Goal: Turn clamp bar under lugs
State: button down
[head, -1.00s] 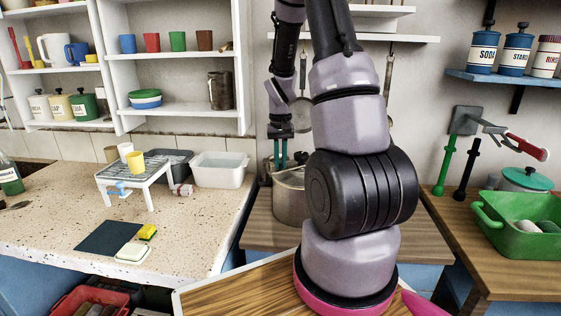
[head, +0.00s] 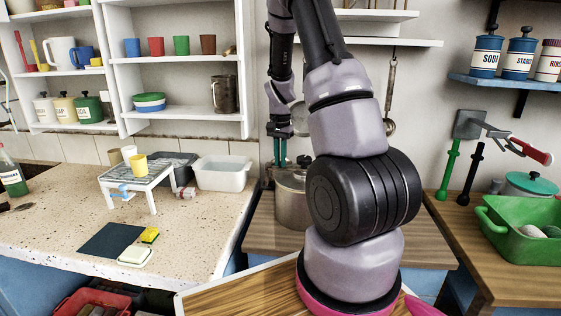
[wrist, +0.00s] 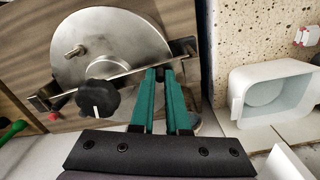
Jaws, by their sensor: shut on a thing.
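The steel pot with its flat round lid (wrist: 125,35) stands on the wooden counter; its side also shows in the head view (head: 291,207). The clamp bar (wrist: 133,71) runs slantwise across the lid, with a black knob (wrist: 98,98) at its middle. Dark lugs sit at the rim, near the bar's left end (wrist: 40,102) and right end (wrist: 184,46); I cannot tell whether the ends lie under them. My gripper (wrist: 160,73), with teal fingers, is shut on the bar right of the knob. In the head view my gripper (head: 280,152) reaches down at the pot's lid.
A white tub (head: 222,173) and a small white rack (head: 140,176) with cups stand on the speckled counter, left of the pot. Ladles hang on the wall behind. A green basin (head: 520,228) stands on the right counter. Shelves are above.

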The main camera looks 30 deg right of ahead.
jog(key=shift+w+d+m, duration=0.15)
jog(key=shift+w+m, duration=0.1)
jog(key=shift+m, duration=0.15)
jog(key=c, duration=0.9)
grip_release()
notch_tip(320, 180, up, 11)
jog(key=shift+f, duration=0.1)
